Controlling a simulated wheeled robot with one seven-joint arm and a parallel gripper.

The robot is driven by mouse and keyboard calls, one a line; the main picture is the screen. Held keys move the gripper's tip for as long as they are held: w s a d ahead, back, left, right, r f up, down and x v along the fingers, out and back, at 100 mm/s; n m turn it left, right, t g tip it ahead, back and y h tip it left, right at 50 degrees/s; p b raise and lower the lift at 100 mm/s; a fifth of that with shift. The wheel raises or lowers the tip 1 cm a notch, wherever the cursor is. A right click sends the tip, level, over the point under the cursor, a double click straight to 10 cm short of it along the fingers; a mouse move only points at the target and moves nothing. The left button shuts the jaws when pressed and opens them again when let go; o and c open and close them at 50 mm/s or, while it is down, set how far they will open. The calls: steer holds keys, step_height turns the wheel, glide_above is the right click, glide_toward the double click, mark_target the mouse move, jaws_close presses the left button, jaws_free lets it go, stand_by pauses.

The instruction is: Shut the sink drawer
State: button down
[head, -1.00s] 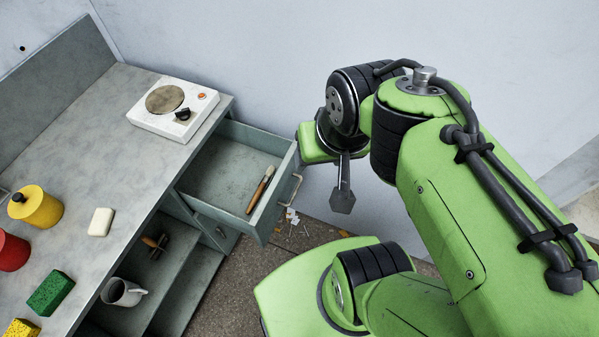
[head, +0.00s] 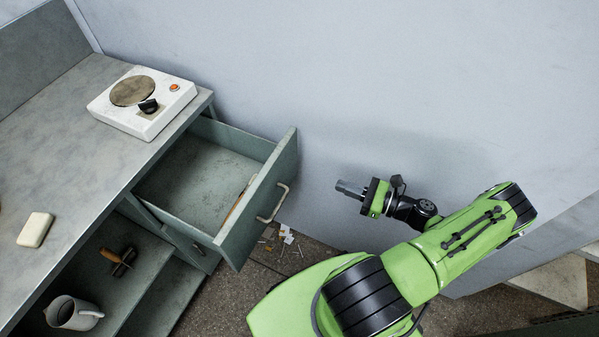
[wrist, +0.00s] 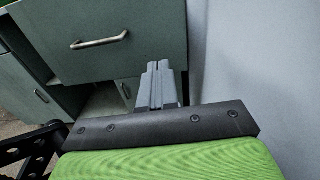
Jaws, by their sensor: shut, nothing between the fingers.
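The sink drawer (head: 258,205) stands pulled out of the counter unit. Its green-grey front carries a metal bar handle (head: 273,203). A wooden-handled tool (head: 240,199) lies inside, partly hidden by the front. My gripper (head: 343,187) is to the right of the drawer front, apart from it, shut and empty, with its fingers towards the drawer. In the wrist view the shut fingers (wrist: 158,88) show against the lower right of the drawer front (wrist: 110,45); the handle (wrist: 99,41) is to their upper left.
A white hotplate (head: 143,102) and soap (head: 35,230) are on the countertop (head: 75,150). A mug (head: 73,313) and a brush (head: 120,260) are on the shelf below. Litter (head: 287,234) lies on the floor. A plain wall (head: 400,80) runs behind the drawer and my gripper.

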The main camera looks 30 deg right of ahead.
mark_target(290, 166)
steer(key=shift+m+t, duration=0.3)
steer(key=x, duration=0.4)
steer(key=b+x, duration=0.1)
steer(key=x, duration=0.9)
steer(key=shift+d+f+b, duration=0.1)
steer(key=shift+f+b, duration=0.15)
steer(key=shift+b, duration=0.15)
steer(key=shift+w, duration=0.1)
